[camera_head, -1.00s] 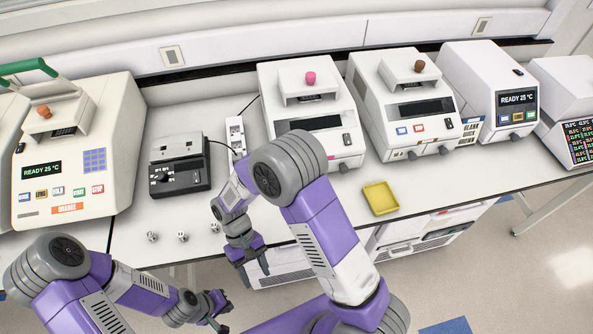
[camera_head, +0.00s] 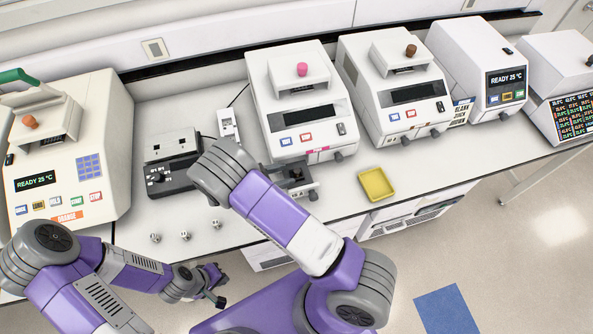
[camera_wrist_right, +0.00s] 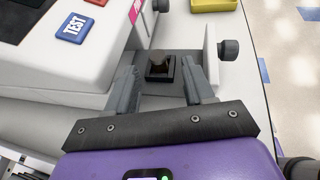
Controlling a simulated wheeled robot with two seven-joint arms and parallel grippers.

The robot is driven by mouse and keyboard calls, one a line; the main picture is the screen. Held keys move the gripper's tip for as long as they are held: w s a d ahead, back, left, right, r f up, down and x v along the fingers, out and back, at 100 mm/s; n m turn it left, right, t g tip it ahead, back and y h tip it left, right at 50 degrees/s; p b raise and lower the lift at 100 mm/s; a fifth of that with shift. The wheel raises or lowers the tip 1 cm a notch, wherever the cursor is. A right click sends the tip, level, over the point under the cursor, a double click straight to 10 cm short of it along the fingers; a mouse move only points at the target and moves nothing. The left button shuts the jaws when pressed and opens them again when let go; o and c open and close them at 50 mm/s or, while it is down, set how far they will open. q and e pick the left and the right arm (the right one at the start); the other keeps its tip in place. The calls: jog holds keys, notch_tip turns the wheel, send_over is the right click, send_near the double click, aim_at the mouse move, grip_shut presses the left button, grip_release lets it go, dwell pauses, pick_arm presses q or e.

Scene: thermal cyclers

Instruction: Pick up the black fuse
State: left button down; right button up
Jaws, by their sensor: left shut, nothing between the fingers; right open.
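In the right wrist view, a small dark piece, which looks like the black fuse (camera_wrist_right: 158,66), sits in a square black holder on a grey open drawer (camera_wrist_right: 160,102). My right gripper (camera_wrist_right: 163,74) is open, with one finger on each side of the holder. I cannot tell whether the fingers touch it. In the head view, the open drawer (camera_head: 313,194) sticks out below the front of the thermal cycler with the pink knob (camera_head: 286,97). My right arm hides much of this spot. My left gripper (camera_head: 217,287) is shut and empty in front of the bench.
A yellow tray (camera_head: 377,184) lies on the bench right of the drawer. Several small metal pieces (camera_head: 186,235) lie near the front edge. A black device (camera_head: 172,160) stands to the left. The cycler's body (camera_wrist_right: 75,60) is close beside my right gripper.

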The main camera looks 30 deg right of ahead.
aim_at(295, 171)
jog(key=p+x, duration=0.1)
jog(key=x, duration=0.3)
jog(key=shift+w+d, duration=0.2)
jog(key=shift+d, duration=0.1)
jog(key=shift+c, duration=0.2)
grip_shut()
